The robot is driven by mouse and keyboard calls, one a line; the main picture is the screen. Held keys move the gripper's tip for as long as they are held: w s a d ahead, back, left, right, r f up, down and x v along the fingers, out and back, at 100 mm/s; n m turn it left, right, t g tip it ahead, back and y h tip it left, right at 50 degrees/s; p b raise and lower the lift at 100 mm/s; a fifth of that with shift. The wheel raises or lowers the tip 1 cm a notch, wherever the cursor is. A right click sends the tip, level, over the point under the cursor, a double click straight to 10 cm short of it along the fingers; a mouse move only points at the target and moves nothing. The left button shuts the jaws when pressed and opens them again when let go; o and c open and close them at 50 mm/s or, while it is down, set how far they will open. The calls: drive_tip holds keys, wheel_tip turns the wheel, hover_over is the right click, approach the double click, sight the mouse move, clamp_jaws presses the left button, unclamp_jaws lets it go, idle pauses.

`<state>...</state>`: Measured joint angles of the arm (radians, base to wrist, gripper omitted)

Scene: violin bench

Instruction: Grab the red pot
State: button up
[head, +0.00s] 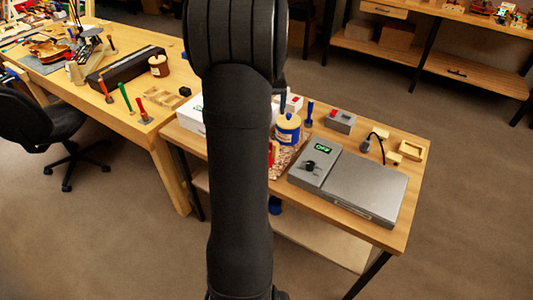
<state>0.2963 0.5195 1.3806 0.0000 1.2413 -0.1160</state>
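My black arm rises through the middle of the head view and hides part of the small table behind it. My gripper is out of the picture. Just right of the arm, a red object (273,152) shows only in part, and I cannot tell whether it is a pot. A blue pot (288,133) with a cream lid stands beside it on the small table. A reddish-brown pot (158,70) with a pale top stands on the long bench at the left.
The small table (393,226) holds a grey device (362,187) with a green display, a grey box (340,121) and a blue-handled tool (309,112). The long bench holds a violin (47,48), a dark case (125,66) and upright tools. A black chair (45,118) stands at the left.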

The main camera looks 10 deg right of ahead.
wheel_tip(320, 180, down, 16)
drive_tip(key=n, duration=1.8)
drive_tip(key=shift+f, duration=0.55)
drive_tip(key=c, duration=1.1)
drive_tip(key=shift+r, duration=0.1)
